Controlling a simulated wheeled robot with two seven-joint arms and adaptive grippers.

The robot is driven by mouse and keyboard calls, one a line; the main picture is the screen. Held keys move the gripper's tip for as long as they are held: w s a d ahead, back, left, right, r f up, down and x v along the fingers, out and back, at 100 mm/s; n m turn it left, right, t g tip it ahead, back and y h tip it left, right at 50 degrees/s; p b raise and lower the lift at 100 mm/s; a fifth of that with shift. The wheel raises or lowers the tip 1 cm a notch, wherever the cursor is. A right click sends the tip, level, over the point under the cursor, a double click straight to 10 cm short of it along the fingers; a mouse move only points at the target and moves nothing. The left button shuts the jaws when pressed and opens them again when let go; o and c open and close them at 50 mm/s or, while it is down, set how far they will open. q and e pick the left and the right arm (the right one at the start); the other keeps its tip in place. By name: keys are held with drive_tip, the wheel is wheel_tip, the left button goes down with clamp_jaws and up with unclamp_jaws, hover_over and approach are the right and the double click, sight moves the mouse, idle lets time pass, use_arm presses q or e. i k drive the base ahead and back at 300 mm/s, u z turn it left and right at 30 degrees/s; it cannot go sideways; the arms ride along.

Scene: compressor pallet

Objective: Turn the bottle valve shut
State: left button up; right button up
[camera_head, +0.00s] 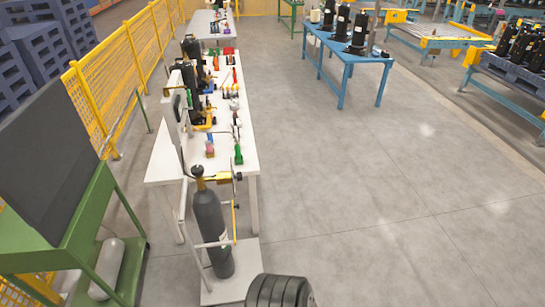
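A dark grey gas bottle (210,232) stands upright on a white trolley (229,288) in the head view, left of centre. Its valve (198,171) is the small dark, brownish top piece above the bottle's neck. A yellow fitting (226,178) sits close to the right of the valve. The valve is too small to tell how far it is turned. Neither of my grippers shows in this view.
A long white table (162,160) with tools and dark compressors stands just behind the bottle. A green stand with a dark panel (50,150) is at the left. A blue table (350,55) stands at the back. The grey floor (370,200) to the right is clear.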

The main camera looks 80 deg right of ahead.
sight(196, 169)
drive_tip(key=z, duration=1.35)
drive_tip(key=i, duration=0.15)
